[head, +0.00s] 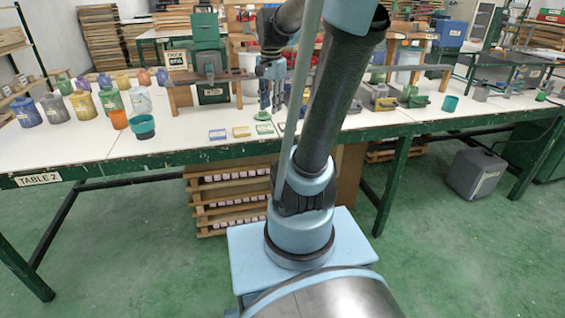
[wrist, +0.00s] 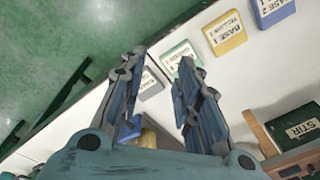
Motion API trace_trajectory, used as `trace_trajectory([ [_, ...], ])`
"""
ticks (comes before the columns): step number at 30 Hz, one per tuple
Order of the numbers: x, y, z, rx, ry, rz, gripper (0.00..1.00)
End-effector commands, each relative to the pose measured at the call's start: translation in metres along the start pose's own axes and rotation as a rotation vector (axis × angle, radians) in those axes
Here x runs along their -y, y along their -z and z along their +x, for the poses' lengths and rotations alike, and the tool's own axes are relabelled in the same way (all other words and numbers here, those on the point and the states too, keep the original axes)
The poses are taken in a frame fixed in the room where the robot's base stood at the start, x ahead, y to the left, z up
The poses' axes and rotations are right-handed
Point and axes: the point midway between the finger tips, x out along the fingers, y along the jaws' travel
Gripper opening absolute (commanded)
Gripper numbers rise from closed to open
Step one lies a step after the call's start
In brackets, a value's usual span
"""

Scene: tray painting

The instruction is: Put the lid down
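My gripper (head: 271,106) points down over the white table, in front of the green machine. In the wrist view its two blue-grey fingers (wrist: 161,60) stand apart, with a clear gap and nothing gripped between the tips. I cannot pick out this piece in the wrist view. A tan object (wrist: 149,137) shows low between the fingers there; I cannot tell what it is.
Blue (head: 217,134), yellow (head: 240,132) and green (head: 264,129) cards lie along the table's front edge. Teal (head: 142,126) and orange (head: 119,119) cups and several coloured jars stand at left. The green machine (head: 209,60) is behind my gripper. Bare tabletop (head: 185,140) lies left of the cards.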

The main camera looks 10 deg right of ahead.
Motion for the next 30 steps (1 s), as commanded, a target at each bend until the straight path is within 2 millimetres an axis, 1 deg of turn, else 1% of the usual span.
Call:
trace_trajectory([
  [1,-0.013,-0.011,0.006,-0.005,0.005,-0.056,0.3],
  [3,-0.028,-0.025,0.014,-0.012,0.012,-0.141,0.3],
  [8,-0.061,-0.054,0.036,-0.033,0.026,-0.337,0.3],
  [12,-0.088,-0.077,0.06,-0.053,0.036,-0.508,0.3],
  [16,-0.111,-0.097,0.083,-0.072,0.041,-0.659,0.3],
  [21,-0.129,-0.113,0.108,-0.093,0.044,-0.804,0.3],
  [24,-0.135,-0.118,0.116,-0.099,0.044,-0.85,0.3],
  [30,-0.137,-0.12,0.119,-0.102,0.044,-0.875,0.3],
])
